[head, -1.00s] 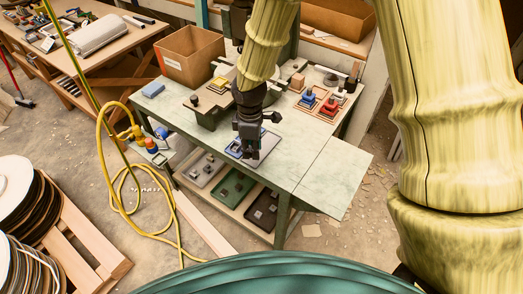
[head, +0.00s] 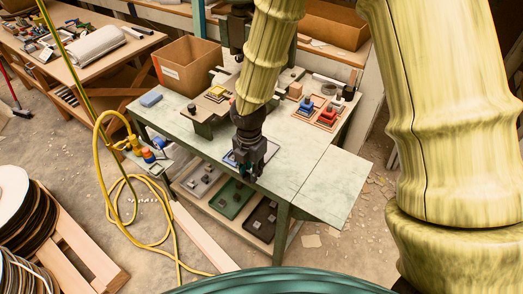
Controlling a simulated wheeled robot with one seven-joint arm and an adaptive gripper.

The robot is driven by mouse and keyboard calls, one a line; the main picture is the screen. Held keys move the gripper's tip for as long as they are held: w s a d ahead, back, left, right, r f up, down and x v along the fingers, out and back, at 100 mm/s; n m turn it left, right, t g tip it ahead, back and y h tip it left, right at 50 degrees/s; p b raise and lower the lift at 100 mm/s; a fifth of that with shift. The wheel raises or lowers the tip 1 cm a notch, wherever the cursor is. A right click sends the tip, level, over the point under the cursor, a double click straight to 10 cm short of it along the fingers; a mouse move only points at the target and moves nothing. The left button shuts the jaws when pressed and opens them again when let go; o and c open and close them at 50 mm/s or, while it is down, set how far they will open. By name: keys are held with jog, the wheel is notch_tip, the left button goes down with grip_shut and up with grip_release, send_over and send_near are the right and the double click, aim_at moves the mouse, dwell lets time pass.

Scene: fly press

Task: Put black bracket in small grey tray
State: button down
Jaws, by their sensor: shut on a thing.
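My gripper (head: 250,171) is over the front part of the green-topped bench, pointing down. It is shut on the black bracket, which is hard to tell apart from the dark fingers. A flat grey tray (head: 231,159) lies on the bench right under and behind the gripper, mostly hidden by it. I cannot tell whether the gripper or the bracket touches the tray. Another grey tray (head: 188,188) with small parts is on the shelf below.
The bench top (head: 300,170) is clear to the right. A fly press stands behind, with a cardboard box (head: 187,66) at left and red and blue fixtures (head: 327,113) at right. Green (head: 228,210) and black (head: 258,231) trays are on the shelf. A yellow hose (head: 105,190) lies left.

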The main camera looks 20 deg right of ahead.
jog(key=w+d+p, duration=0.1)
jog(key=w+d, duration=0.1)
jog(key=w, duration=0.1)
jog(key=w+d+f+p, duration=0.1)
jog(key=w+d, duration=0.1)
jog(key=w, duration=0.2)
jog(key=w+d+p, duration=0.1)
jog(key=w+d, duration=0.2)
jog(key=shift+w+f, duration=0.15)
jog(key=shift+w, duration=0.25)
jog(key=shift+f+p, duration=0.95)
jog(key=shift+f, duration=0.8)
jog(key=shift+f, duration=0.15)
jog(key=c, duration=1.2)
grip_release()
notch_tip(320, 180, up, 12)
jog(key=shift+d+r+b, duration=0.1)
jog(key=shift+r+b, duration=0.1)
jog(key=shift+b, duration=1.05)
